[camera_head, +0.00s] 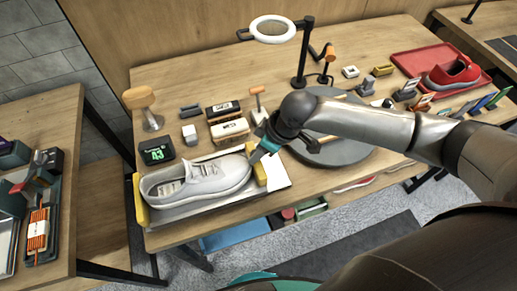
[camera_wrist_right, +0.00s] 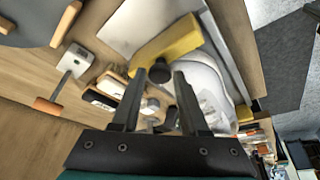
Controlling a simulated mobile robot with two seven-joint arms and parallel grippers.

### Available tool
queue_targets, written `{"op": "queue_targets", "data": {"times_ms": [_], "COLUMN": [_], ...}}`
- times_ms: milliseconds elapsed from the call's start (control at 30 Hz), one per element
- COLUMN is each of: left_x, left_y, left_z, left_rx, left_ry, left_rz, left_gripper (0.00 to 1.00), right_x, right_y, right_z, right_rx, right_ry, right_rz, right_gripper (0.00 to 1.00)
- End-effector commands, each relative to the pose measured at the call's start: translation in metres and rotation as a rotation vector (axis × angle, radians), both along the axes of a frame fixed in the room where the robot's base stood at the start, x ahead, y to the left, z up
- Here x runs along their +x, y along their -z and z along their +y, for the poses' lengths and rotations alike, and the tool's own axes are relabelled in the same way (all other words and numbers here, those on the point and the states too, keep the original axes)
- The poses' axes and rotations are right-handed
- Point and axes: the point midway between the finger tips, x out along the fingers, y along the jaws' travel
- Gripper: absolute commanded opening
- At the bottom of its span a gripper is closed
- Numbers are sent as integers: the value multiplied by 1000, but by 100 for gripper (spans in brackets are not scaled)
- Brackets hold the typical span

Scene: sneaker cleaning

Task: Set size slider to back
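A white-grey sneaker (camera_head: 195,180) lies on a flat metal tray (camera_head: 205,208) at the front left of the workbench. A yellow slider block (camera_head: 260,172) stands at the right end of the sneaker, and another yellow end piece (camera_head: 141,200) is at its left end. In the right wrist view the yellow block (camera_wrist_right: 172,45) carries a round black knob (camera_wrist_right: 160,74). My right gripper (camera_head: 257,155) is over this block, pointing down. Its fingers (camera_wrist_right: 159,80) are open, one on each side of the knob; contact cannot be told. My left gripper is out of view.
Brushes (camera_head: 229,129), a dark display (camera_head: 157,151) and a wooden-topped stand (camera_head: 140,98) are behind the sneaker. A grey round turntable (camera_head: 335,152) and ring lamp (camera_head: 272,29) are near my right arm. A red tray (camera_head: 415,60) is at the far right.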

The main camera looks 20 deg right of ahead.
Motion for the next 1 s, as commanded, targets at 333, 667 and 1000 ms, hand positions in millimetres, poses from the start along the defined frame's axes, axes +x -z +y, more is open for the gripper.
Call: {"op": "queue_targets", "data": {"times_ms": [333,667,1000], "left_x": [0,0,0], "left_y": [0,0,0], "left_z": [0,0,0], "left_rx": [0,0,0], "left_ry": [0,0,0], "left_rz": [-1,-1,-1], "left_gripper": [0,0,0], "right_x": [0,0,0], "right_y": [0,0,0], "right_z": [0,0,0], "right_rx": [0,0,0], "right_ry": [0,1,1], "right_rz": [0,1,1], "right_gripper": [3,0,0]}}
